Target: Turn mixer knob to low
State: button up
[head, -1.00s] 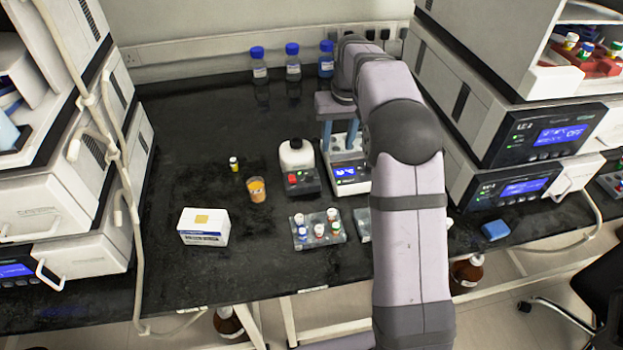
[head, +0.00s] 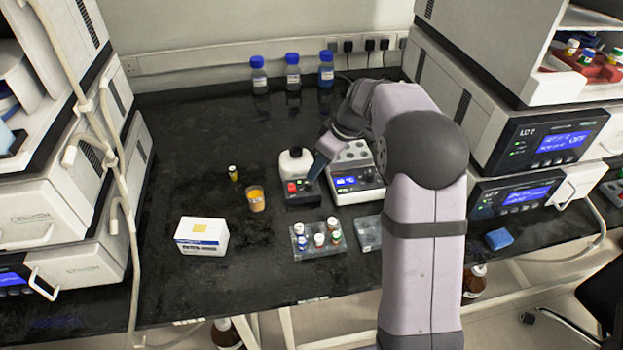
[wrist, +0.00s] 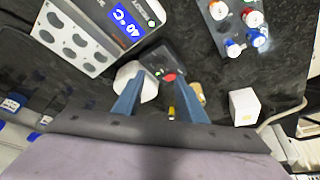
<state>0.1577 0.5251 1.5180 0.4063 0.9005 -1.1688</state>
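The mixer is a small device with a white rounded top (head: 296,162) and a dark base with a red knob (head: 292,187) and a green light on its front. In the wrist view, the mixer's dark base (wrist: 155,58) and red knob (wrist: 170,77) show just beyond my fingertips, with the white top at their left. My gripper (wrist: 160,82) has its two blue fingers apart, with nothing held between them. In the head view, my gripper (head: 317,168) is tilted down at the mixer's right side, close to the knob. Contact and the knob's setting cannot be told.
A heating block (head: 356,180) with a blue display stands close at the mixer's right. A vial rack (head: 318,240), an orange-filled beaker (head: 256,199), a small yellow vial (head: 233,173) and a white box (head: 202,236) stand around. Blue-capped bottles (head: 292,72) line the back.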

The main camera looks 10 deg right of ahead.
aim_at(309, 182)
jog(key=shift+p+x, duration=0.55)
jog(key=shift+x, duration=3.1)
grip_shut()
